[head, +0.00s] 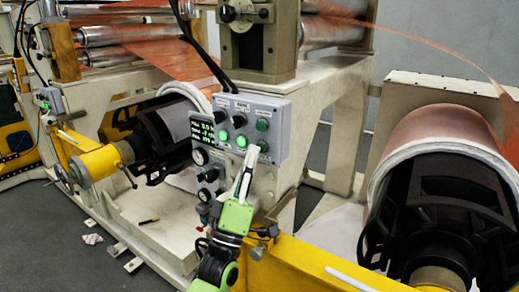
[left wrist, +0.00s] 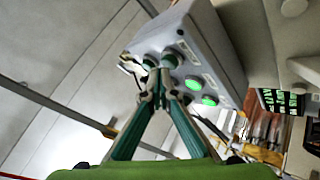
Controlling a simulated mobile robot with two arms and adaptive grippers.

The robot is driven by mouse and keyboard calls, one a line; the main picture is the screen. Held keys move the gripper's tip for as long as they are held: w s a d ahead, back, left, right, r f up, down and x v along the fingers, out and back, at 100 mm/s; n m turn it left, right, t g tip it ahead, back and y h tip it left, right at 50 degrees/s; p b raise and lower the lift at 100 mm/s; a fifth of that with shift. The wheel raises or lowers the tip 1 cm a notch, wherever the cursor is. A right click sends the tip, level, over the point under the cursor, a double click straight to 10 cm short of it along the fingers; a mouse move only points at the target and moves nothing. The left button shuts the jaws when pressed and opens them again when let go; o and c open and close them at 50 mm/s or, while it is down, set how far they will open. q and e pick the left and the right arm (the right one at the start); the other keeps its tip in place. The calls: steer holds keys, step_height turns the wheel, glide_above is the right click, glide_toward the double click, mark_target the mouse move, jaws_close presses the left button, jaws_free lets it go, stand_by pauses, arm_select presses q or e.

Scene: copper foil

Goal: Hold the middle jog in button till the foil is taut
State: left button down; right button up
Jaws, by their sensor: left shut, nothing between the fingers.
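The grey control box (head: 278,105) carries two rows of buttons and knobs. In its lower row, the left button (head: 223,137) and the middle button (head: 241,140) glow green, and the right button (head: 263,146) is dark green. My left gripper (head: 251,153) is shut and empty, its tips beside the lower right button. In the left wrist view, the fingertips (left wrist: 160,78) overlap the dark buttons (left wrist: 172,58); I cannot tell whether they touch. The copper foil (head: 430,45) runs in a curved line down to the right roll (head: 425,130). My right gripper is out of view.
A green-lit display (head: 203,133) and more knobs sit left of and below the box. A yellow arm (head: 310,262) crosses below my gripper to the right roll's black core (head: 435,190). A pen (head: 149,220) lies on the pale machine base.

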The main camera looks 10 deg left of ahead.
arm_select(q)
steer(key=shift+w+d, duration=0.15)
steer(key=shift+w, duration=0.3)
stand_by(0.5)
steer(key=shift+s, duration=0.1)
stand_by(1.4)
steer(key=shift+s+a, duration=0.3)
steer(key=shift+s, duration=0.4)
steer(key=s, duration=0.1)
steer(key=s+a+p, duration=0.1)
steer(key=s, duration=0.2)
steer(key=shift+s+a, duration=0.35)
steer(key=shift+f, duration=0.15)
